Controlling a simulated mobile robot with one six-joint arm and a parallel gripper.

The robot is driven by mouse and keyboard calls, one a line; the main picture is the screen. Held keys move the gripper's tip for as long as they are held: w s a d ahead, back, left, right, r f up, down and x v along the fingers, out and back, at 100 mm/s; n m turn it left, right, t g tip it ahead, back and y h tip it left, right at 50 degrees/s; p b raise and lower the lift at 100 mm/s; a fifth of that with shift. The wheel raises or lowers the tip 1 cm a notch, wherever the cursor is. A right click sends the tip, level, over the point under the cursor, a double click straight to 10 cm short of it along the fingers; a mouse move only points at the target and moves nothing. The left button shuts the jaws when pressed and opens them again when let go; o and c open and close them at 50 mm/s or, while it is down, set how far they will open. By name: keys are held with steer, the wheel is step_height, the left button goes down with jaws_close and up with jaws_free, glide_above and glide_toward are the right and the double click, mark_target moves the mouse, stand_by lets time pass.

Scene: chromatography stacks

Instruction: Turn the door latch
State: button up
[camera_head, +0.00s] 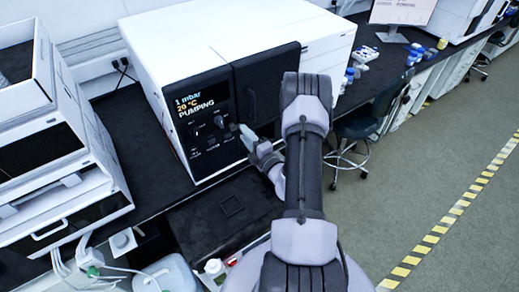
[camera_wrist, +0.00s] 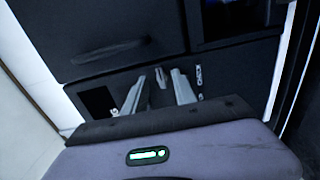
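A white instrument (camera_head: 215,38) has a black door (camera_head: 270,75) with a long handle (camera_head: 252,98), also seen in the wrist view (camera_wrist: 108,50). Left of the door in the head view is a dark control panel (camera_head: 205,165) with small knobs and a lit readout, "1 mbar, 20 °C, PUMPING". My gripper (camera_head: 240,130) is at the panel's right side, near the door's lower edge. In the wrist view its two fingers (camera_wrist: 160,92) are apart. A small light knob, perhaps the latch (camera_wrist: 160,77), shows between the fingertips; contact cannot be told. The door looks shut.
A dark bench (camera_head: 140,120) carries the instrument, with a stacked white unit (camera_head: 45,130) on the left. A stool (camera_head: 352,150) stands right of my arm. The floor (camera_head: 440,150) at right is open, with yellow-striped tape (camera_head: 440,228).

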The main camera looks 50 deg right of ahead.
steer(key=v, duration=1.4)
